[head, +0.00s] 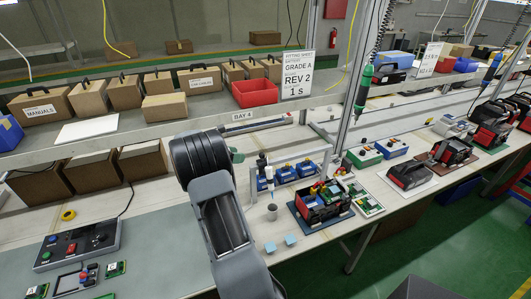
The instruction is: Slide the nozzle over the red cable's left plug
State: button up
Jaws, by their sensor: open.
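My arm rises from the bottom centre, and its dark rounded joint blocks part of the bench; the jaws of my gripper cannot be made out. A slim upright tool (268,174) with a pale and dark body stands in a grey frame above a small dark cup (272,211); I cannot tell whether it is the nozzle. An open black unit (322,203) with red, green and yellow parts sits right of the cup on a dark mat. The red cable and its left plug are too small to pick out or are hidden.
A control box (78,244) with buttons sits at left. A red bin (255,92) and brown cases stand on the shelf (130,135). A green tool (364,85) hangs at right.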

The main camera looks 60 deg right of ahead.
aim_at(261, 155)
jog(key=p+x, duration=0.3)
jog(key=x, duration=1.1)
jog(key=shift+r, duration=0.2)
jog(key=shift+c, duration=0.2)
jog(key=shift+f, duration=0.1)
grip_shut()
jog(key=shift+d, duration=0.1)
